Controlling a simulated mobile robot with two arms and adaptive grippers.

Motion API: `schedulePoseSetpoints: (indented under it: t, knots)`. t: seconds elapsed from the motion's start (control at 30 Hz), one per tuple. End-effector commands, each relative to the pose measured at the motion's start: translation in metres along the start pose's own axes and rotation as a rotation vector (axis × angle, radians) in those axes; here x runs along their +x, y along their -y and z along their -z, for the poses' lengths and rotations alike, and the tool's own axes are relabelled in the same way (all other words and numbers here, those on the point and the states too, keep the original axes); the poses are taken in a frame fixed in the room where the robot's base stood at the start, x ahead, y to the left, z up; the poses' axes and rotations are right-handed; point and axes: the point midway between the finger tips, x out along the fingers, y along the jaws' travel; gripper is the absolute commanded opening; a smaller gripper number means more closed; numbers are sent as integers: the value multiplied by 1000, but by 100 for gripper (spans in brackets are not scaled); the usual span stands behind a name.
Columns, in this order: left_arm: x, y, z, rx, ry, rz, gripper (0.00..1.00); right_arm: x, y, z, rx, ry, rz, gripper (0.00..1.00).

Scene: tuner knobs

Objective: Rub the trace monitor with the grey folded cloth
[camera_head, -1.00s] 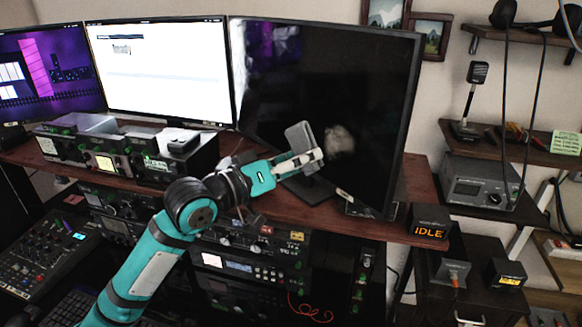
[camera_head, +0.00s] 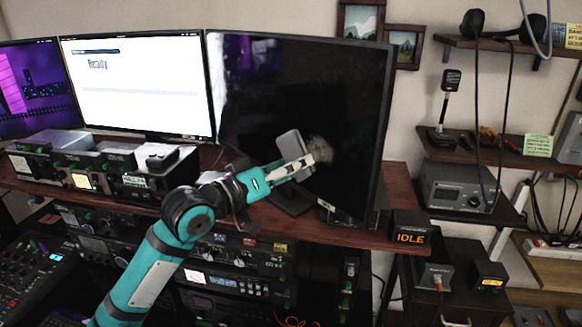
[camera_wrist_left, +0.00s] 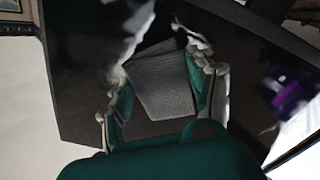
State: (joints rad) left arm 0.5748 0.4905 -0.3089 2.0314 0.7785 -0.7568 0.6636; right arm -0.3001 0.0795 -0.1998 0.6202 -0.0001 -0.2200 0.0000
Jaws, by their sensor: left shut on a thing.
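The trace monitor appears to be the large dark screen (camera_head: 345,95) at the right end of the monitor row. A pale grey smudge (camera_head: 322,146) shows low on it, partly behind my fingertips. My left gripper (camera_head: 306,163) is shut on the grey folded cloth (camera_head: 290,146), in front of the lower screen. In the left wrist view the woven cloth (camera_wrist_left: 160,82) sits between the two fingers, with the dark screen behind it. I cannot tell whether the cloth touches the screen. My right gripper is not in view.
A white monitor (camera_head: 140,85) reading "Ready" stands to the left. Radio units (camera_head: 95,165) line the wooden desk (camera_head: 375,238). An "IDLE" box (camera_head: 410,230) sits at the desk's right end. Shelves with a microphone (camera_head: 447,100) and a grey unit (camera_head: 458,186) are on the right.

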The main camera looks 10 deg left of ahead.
Motion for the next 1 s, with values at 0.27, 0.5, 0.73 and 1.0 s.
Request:
schedulePoseSetpoints:
  t: [0.27, 0.5, 0.73, 1.0]
  knots:
    - [5, 0, 1, 0, -1, 0, 31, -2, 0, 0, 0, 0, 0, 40]
    - [10, 0, 1, 0, -1, -1, 31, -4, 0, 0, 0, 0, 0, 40]
    - [15, 0, 0, -1, -1, 0, 31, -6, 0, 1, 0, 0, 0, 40]
    - [20, 0, 1, 0, -1, 0, 31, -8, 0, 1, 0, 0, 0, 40]
